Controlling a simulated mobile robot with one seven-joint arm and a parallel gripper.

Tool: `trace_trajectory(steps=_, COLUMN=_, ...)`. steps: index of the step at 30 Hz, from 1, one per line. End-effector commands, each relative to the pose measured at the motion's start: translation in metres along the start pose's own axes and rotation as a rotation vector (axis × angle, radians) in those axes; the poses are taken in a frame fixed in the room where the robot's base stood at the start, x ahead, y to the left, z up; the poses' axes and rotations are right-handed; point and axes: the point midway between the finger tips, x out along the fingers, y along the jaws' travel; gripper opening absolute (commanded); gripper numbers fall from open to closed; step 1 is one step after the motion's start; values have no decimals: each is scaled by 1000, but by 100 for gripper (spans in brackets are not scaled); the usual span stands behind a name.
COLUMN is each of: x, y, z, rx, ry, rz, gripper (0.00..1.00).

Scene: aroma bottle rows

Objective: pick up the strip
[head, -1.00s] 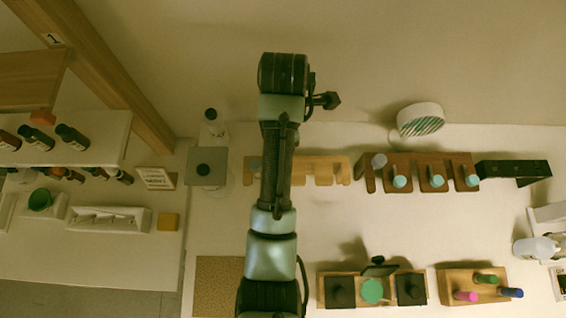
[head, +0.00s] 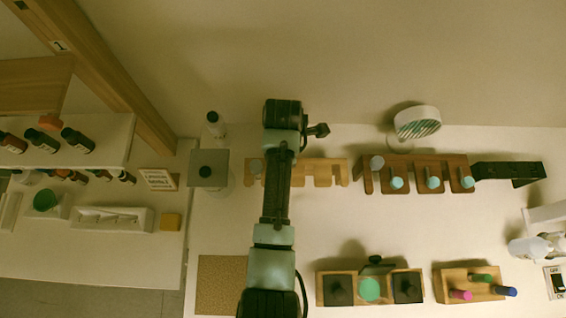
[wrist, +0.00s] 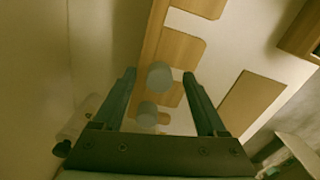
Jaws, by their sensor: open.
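I cannot make out a thing that is clearly the strip in either view. My gripper (wrist: 159,73) is open in the wrist view, its two dark fingers apart. A grey round cap (wrist: 160,75) shows in the gap between the fingertips, and a second grey cap (wrist: 147,112) is lower in the gap. Both are by the light wooden notched rack (wrist: 180,52), which also shows in the head view (head: 322,170). Nothing is visibly gripped. In the head view my arm covers part of that rack, and my fingers cannot be made out.
A darker rack (head: 420,172) with blue-capped bottles stands to the right. A wooden tray with a green-topped jar (head: 370,289) and a block with coloured caps (head: 460,277) are nearer. A square grey plate (head: 208,168) is left. A cork mat (head: 222,285) lies flat.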

Motion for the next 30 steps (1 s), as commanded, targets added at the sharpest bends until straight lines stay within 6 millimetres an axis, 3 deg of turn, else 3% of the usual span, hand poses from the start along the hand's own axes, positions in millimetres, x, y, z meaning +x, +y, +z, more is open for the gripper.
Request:
trace_trajectory(steps=1, x=0, y=0, z=0, rx=0, ry=0, rz=0, gripper=72)
trace_trajectory(steps=13, x=-1, y=0, z=0, rx=0, ry=0, rz=1, gripper=3)
trace_trajectory(steps=23, x=-4, y=1, z=-1, rx=0, ry=0, rz=1, gripper=3)
trace_trajectory(steps=30, x=-25, y=5, z=-10, rx=1, ry=0, rz=1, gripper=3)
